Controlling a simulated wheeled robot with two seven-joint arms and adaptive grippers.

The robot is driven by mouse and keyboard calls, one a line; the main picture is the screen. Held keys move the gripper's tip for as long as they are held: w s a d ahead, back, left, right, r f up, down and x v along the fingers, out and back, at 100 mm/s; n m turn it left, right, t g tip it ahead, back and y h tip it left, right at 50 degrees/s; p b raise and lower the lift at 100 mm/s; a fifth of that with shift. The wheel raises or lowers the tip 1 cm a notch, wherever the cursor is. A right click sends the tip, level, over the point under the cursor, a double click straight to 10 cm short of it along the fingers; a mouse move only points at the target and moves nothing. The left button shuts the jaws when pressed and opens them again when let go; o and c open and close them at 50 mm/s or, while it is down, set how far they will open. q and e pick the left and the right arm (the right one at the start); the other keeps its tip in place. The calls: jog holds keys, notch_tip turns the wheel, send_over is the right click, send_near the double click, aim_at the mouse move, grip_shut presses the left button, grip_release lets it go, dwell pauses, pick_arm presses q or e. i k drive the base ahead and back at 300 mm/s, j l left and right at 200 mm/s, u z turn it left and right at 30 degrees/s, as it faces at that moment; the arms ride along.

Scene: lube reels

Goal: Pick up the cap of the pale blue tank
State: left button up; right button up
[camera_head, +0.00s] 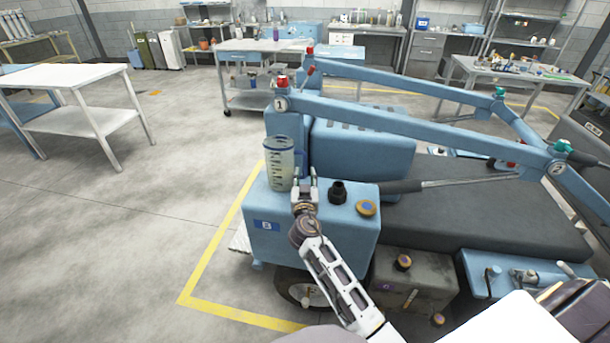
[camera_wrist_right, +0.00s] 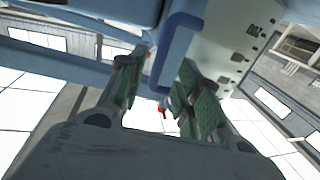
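The pale blue tank (camera_head: 335,238) is a box with a "B" label. A round orange-brown cap with a blue centre (camera_head: 366,208) lies on its top at the right, beside a black filler neck (camera_head: 338,192). A clear measuring jug with a blue handle (camera_head: 279,163) stands upright on the tank's back left. My right gripper (camera_head: 306,183) is beside the jug on its handle side, left of the neck and cap. In the right wrist view, its fingers (camera_wrist_right: 160,98) are apart, with the blue handle (camera_wrist_right: 170,50) showing between them and no clear grip. My left gripper is out of view.
A dark grey tank (camera_head: 415,285) with its own cap (camera_head: 403,262) stands at the lower right. Blue frame bars (camera_head: 420,125) run above the dark platform (camera_head: 480,210) behind. A white table (camera_head: 65,76) is far left. The floor at left is clear.

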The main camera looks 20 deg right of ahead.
aim_at(366, 208)
jog(key=z, duration=1.3)
